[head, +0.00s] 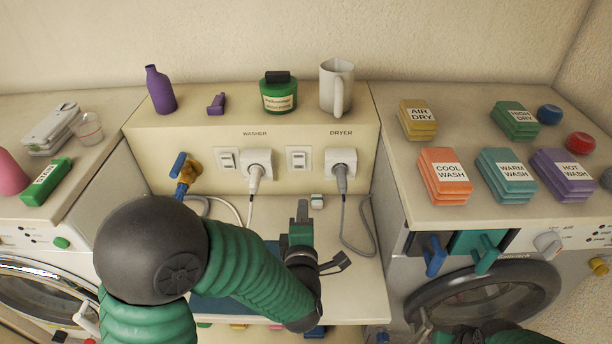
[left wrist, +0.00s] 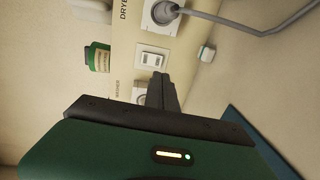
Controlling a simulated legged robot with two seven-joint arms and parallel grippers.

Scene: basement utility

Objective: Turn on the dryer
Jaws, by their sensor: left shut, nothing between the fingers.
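The wall panel carries a DRYER label (head: 341,132) over a white switch (head: 298,159) and a socket with a grey-corded plug (head: 341,168). In the left wrist view the switch (left wrist: 152,57) and plug (left wrist: 165,12) also show. My left gripper (head: 302,210) is shut and empty, pointing at the panel below the dryer switch; contact cannot be told. Its fingers (left wrist: 168,92) partly cover the washer socket in the wrist view. Two front-loading machines stand left (head: 45,290) and right (head: 485,292); which is the dryer is unclear.
A WASHER switch (head: 228,160) and plug (head: 257,165) sit left on the panel. A purple bottle (head: 160,90), green jar (head: 279,97) and pitcher (head: 334,88) stand above. A small white block (head: 317,201) and loose cords lie near my left gripper. Labelled stacks cover the right top.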

